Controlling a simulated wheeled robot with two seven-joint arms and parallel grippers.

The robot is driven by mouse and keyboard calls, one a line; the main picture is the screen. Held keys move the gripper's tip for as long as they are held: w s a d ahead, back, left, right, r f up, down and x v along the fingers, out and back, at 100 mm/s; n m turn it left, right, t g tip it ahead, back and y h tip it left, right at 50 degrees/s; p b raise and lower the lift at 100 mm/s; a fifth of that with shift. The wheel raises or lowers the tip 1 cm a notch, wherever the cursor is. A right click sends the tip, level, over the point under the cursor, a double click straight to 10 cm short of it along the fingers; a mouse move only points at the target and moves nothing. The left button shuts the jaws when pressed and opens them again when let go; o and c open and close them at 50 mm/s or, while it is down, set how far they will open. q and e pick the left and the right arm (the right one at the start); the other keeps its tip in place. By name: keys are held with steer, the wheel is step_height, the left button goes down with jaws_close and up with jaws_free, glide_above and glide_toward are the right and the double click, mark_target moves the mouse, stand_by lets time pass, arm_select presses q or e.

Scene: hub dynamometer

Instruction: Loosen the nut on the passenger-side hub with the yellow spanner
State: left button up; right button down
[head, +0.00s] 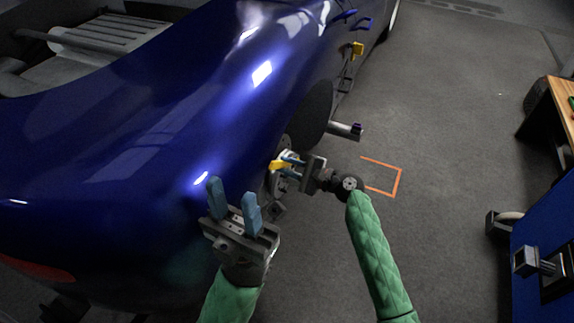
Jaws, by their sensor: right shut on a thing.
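The yellow spanner (275,166) shows as a short yellow piece beside the near wheel hub (286,142) of the blue car. My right gripper (289,164) is shut on it and points left, towards the car. The fingers hide part of the spanner. The nut is too small and too covered to make out, and I cannot tell whether the spanner touches it. My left gripper (233,191) is open and empty, in front of the car's side, nearer to me than the hub.
The blue car body (180,110) fills the left. A dark disc (315,115) and a metal shaft (345,130) stick out beyond the hub. An orange outline (400,180) marks clear floor. A blue cabinet (540,225) and a wooden bench (562,108) stand right.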

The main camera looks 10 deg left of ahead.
steer(key=shift+s+d+r, duration=0.1)
steer(key=shift+s+d, duration=0.05)
steer(key=shift+d, duration=0.4)
stand_by(0.6)
steer(key=shift+d, duration=0.1)
stand_by(0.5)
steer(key=shift+p+v, duration=0.6)
steer(key=shift+v, duration=1.85)
